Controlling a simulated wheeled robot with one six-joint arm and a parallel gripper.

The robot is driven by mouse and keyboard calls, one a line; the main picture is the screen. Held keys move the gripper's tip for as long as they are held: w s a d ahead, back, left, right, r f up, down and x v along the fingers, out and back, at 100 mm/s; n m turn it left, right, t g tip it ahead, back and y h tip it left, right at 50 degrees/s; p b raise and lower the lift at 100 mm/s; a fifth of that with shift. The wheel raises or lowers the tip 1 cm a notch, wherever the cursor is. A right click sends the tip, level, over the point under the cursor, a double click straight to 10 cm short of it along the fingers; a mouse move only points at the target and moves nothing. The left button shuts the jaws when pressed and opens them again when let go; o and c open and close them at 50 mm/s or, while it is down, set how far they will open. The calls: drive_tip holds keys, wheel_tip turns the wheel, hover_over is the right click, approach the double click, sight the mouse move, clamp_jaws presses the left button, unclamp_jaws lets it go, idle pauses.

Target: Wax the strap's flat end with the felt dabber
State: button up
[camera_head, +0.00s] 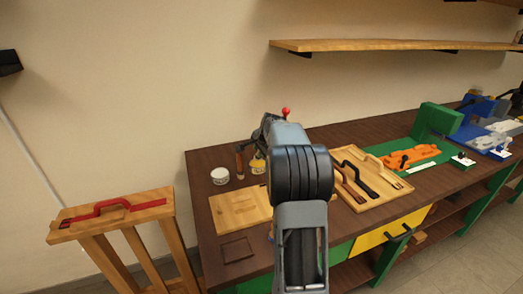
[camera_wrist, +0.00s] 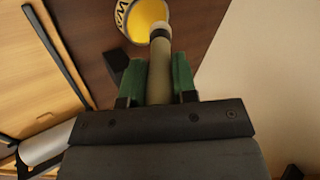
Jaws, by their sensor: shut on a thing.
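My gripper (camera_wrist: 159,82) is shut on the felt dabber (camera_wrist: 160,65), a tan rod with a pale and dark collar, between green jaw pads. Its far end is at the rim of the open wax tin (camera_wrist: 138,14), which holds yellow wax; I cannot tell whether they touch. In the head view the tin (camera_head: 258,165) stands at the back of the bench, and my arm hides most of the gripper. A red strap (camera_head: 115,206) with a raised handle-like middle lies on a wooden stand at the left. Which strap the task means is unclear.
A white round container (camera_head: 220,176) and an upright brown-handled tool (camera_head: 240,165) stand near the tin. A pale board (camera_head: 240,209) and a dark square tray (camera_head: 236,250) lie in front. A wooden board (camera_head: 390,184) with several straps lies right. A gap separates stand and bench.

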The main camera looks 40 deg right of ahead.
drive_tip(key=shift+f+b, duration=0.45)
drive_tip(key=shift+f, duration=0.35)
idle(1.5)
drive_tip(key=shift+r, duration=0.15)
drive_tip(key=shift+r+p, duration=2.95)
drive_tip(key=shift+r, duration=0.45)
